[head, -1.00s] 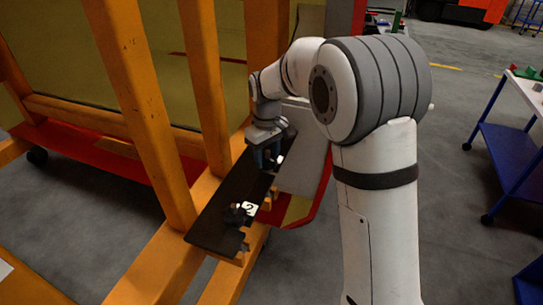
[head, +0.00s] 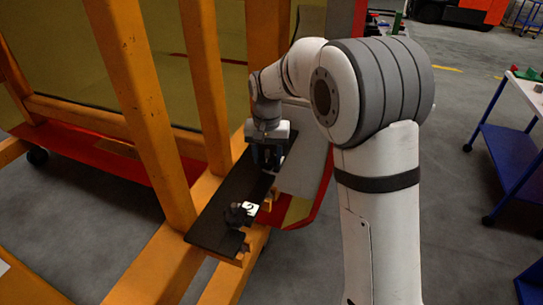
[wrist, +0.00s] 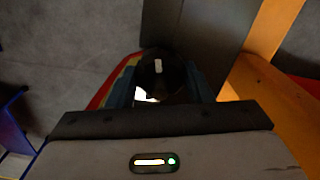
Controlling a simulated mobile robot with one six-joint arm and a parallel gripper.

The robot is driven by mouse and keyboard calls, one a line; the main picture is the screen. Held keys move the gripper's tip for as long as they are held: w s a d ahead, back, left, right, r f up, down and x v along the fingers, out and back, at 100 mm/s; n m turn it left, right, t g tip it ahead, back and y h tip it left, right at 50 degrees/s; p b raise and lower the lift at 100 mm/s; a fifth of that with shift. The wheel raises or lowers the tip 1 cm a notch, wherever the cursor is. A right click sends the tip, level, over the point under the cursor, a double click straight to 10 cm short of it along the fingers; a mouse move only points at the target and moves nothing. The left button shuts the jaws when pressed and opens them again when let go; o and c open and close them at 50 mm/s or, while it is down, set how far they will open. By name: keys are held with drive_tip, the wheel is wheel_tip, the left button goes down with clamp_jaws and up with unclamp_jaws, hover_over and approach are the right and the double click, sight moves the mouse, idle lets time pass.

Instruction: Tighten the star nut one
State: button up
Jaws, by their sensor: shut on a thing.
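My gripper (head: 268,160) points down at the far part of a dark flat plate (head: 215,215) on the orange frame. In the wrist view its two fingers (wrist: 165,88) are shut on a dark rounded knob, a star nut (wrist: 163,68), with a bright highlight on it. The fingers hide most of this nut in the head view. A second black star nut (head: 236,215) sits near the plate's close end, beside a white marker card (head: 250,208). I cannot tell from any label which nut is number one.
Orange posts (head: 205,90) rise close to the left of my gripper. A grey panel with a red and yellow edge (head: 303,180) stands to the right of the plate. A blue trolley (head: 505,150) is at the far right, with clear floor between.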

drive_tip(key=shift+s+m, duration=0.1)
drive_tip(key=shift+m, duration=0.4)
drive_tip(key=o, duration=0.6)
drive_tip(key=shift+c, duration=0.2)
drive_tip(key=shift+o, duration=1.4)
drive_tip(key=shift+s+r, duration=0.1)
drive_tip(key=shift+o, duration=0.8)
wheel_tip(320, 180, up, 8)
drive_tip(key=shift+f+b, duration=0.1)
drive_tip(key=shift+b, duration=0.2)
